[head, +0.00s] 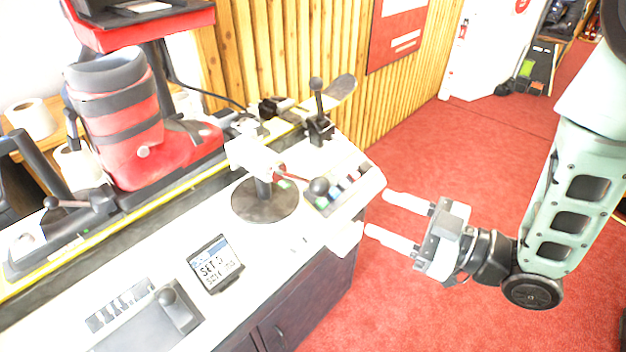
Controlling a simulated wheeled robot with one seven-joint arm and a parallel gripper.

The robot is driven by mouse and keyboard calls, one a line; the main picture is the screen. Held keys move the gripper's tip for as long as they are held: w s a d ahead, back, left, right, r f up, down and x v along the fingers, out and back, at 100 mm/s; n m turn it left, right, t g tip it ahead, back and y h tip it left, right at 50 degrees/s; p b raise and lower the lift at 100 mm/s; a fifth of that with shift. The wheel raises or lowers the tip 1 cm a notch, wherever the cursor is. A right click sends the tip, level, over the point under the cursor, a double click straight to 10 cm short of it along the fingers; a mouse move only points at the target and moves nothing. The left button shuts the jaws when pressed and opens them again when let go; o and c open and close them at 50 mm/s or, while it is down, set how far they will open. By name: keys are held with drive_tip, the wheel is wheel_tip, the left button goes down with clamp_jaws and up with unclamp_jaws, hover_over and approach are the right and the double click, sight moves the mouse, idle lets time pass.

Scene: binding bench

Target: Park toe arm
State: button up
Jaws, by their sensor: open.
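My gripper (378,212) is open and empty, with its two white fingers pointing left, just off the bench's right end. A white device on a round dark base (264,203) stands on the bench. A red rod ending in a black ball knob (319,186) reaches right from it, near a panel of coloured pieces (347,189). The knob is left of my fingertips, apart from them. Behind it, a black clamp has an upright lever (317,90). Another black clamp at left has a knobbed lever (62,203) lying nearly flat. I cannot tell which one is the toe arm.
A red and grey boot (120,125) stands at the back left of the white bench (250,285). A small display (215,264) and a grey tray with a knob (165,322) sit at the front. Red floor (430,320) is clear around my gripper.

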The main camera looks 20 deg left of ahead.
sight(309, 184)
drive_tip(key=w+a+p, duration=0.1)
drive_tip(key=a, duration=0.4)
drive_tip(key=w+a+p, duration=0.1)
drive_tip(key=a, duration=0.4)
drive_tip(key=w+a+p, duration=0.1)
drive_tip(key=a, duration=0.3)
drive_tip(key=shift+a+p, duration=0.3)
drive_tip(key=shift+a, duration=0.1)
clamp_jaws()
drive_tip(key=shift+s, duration=0.1)
